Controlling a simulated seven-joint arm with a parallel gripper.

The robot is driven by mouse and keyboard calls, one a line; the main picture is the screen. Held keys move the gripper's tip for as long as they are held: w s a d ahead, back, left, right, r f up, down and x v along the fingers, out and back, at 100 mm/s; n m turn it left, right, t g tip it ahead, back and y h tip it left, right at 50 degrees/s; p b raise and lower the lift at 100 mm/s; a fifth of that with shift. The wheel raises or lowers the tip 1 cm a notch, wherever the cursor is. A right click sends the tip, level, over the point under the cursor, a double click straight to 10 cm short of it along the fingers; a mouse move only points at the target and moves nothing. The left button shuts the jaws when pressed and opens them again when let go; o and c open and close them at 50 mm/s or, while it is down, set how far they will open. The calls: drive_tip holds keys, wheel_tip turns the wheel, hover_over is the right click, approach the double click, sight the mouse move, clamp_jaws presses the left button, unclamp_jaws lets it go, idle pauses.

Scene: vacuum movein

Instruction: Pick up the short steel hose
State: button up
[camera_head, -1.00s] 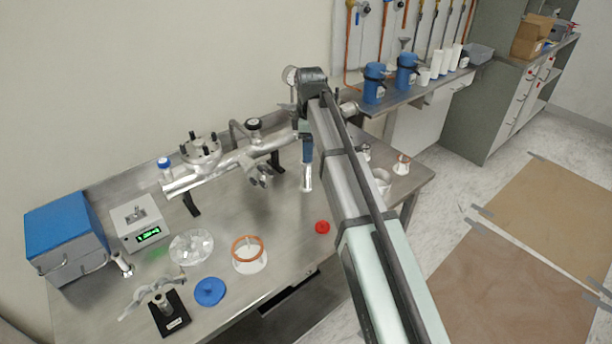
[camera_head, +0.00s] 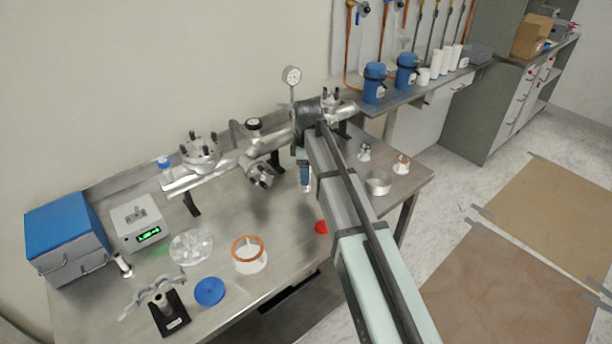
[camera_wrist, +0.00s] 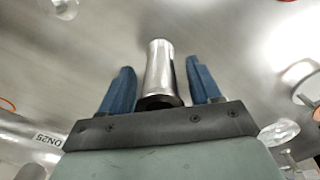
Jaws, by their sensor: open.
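A short, shiny steel cylinder (camera_wrist: 158,72), which looks like the short steel hose, stands between my fingers in the wrist view. Its dark lower end is near the gripper's palm. My gripper (camera_wrist: 160,88) is open, with one blue finger on each side of the cylinder and a visible gap on both sides. In the head view my gripper (camera_head: 305,177) points down over the steel table, in front of the metal pipe assembly. Only a small bright bit of the hose (camera_head: 306,189) shows below the blue fingers there; my arm and gripper hide the rest.
A red cap (camera_head: 321,227) lies in front, partly hidden by my arm. A steel ring (camera_head: 378,183) sits to the right. Clear table lies left of my gripper.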

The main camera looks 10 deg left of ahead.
drive_tip(key=shift+c, duration=0.4)
drive_tip(key=c, duration=0.9)
drive_tip(key=shift+c, duration=0.2)
